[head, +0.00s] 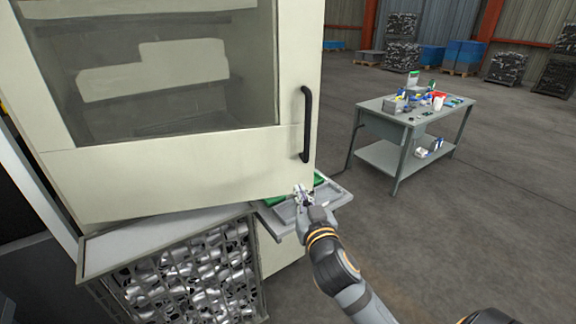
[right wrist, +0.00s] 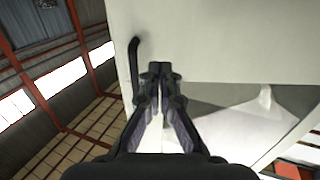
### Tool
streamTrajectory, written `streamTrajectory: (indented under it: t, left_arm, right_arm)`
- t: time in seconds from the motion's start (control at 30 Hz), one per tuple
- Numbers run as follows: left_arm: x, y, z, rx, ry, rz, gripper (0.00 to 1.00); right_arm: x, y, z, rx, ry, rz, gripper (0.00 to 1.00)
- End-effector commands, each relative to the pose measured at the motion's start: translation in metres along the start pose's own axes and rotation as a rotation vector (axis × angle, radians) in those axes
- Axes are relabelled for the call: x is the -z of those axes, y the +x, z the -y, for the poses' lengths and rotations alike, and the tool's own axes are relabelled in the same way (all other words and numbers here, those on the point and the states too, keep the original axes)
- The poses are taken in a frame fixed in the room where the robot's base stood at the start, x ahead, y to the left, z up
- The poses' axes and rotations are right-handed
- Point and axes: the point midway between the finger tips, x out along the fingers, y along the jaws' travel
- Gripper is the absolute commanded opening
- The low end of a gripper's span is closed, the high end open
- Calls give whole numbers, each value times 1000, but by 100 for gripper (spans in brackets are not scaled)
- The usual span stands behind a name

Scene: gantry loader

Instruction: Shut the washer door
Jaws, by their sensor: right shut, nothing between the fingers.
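The washer door (head: 180,178) is a large cream panel with a dark window (head: 150,70) and a black vertical bar handle (head: 306,125) near its right edge. Its lower edge stands out over the front of the machine, so it looks partly open. In the right wrist view the door (right wrist: 230,40) fills the upper right, with the handle (right wrist: 133,62) at its left. My right gripper (head: 301,192) is shut and empty at the door's lower right corner, below the handle; its fingertips (right wrist: 160,70) overlap the door there. Whether they touch it, I cannot tell. My left gripper is out of view.
A metal-parts basket (head: 190,275) sits under the door. A grey tray with green items (head: 335,192) sticks out behind my right gripper. A grey work table (head: 385,118) with small items stands at the right. Open concrete floor (head: 480,210) lies around it.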

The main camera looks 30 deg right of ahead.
Motion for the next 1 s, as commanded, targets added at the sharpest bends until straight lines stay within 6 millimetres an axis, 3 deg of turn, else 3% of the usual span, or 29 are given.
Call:
streamTrajectory:
  t: [0.6, 0.8, 1.0]
  left_arm:
    - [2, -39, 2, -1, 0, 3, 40]
    - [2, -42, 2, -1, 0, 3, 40]
    - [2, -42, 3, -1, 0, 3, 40]
  right_arm:
    - [3, 118, 0, 0, 0, 1, 0]
    - [0, 133, 0, 2, -1, 1, 0]
    - [0, 134, 0, 2, -1, 1, 0]
